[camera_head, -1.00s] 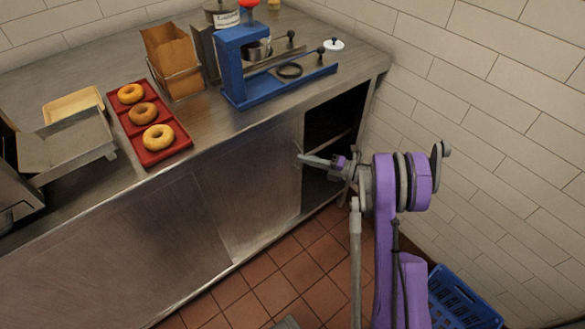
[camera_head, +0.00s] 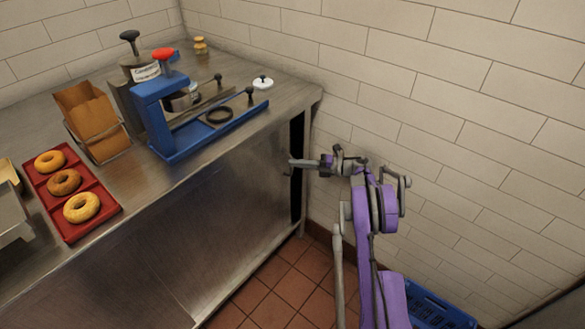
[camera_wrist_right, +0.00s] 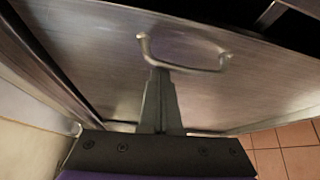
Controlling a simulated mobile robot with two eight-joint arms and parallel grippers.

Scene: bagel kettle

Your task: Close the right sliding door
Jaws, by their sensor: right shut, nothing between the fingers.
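The right sliding door (camera_head: 245,185) is a brushed steel panel in the front of the counter. Only a narrow dark gap (camera_head: 298,165) shows between its right edge and the counter's end post. In the wrist view the door (camera_wrist_right: 100,62) carries a curved metal handle (camera_wrist_right: 190,68). My right gripper (camera_head: 293,163) is shut and empty in front of the door's right end. In the wrist view its closed fingers (camera_wrist_right: 157,75) are at the left part of the handle and seem to touch it. My left gripper is out of view.
A blue press (camera_head: 160,120), a brown bag holder (camera_head: 95,115) and a red tray (camera_head: 98,222) with bagels stand on the counter. A tiled wall (camera_head: 440,130) is close on the right. A blue crate (camera_head: 432,310) sits on the floor at lower right.

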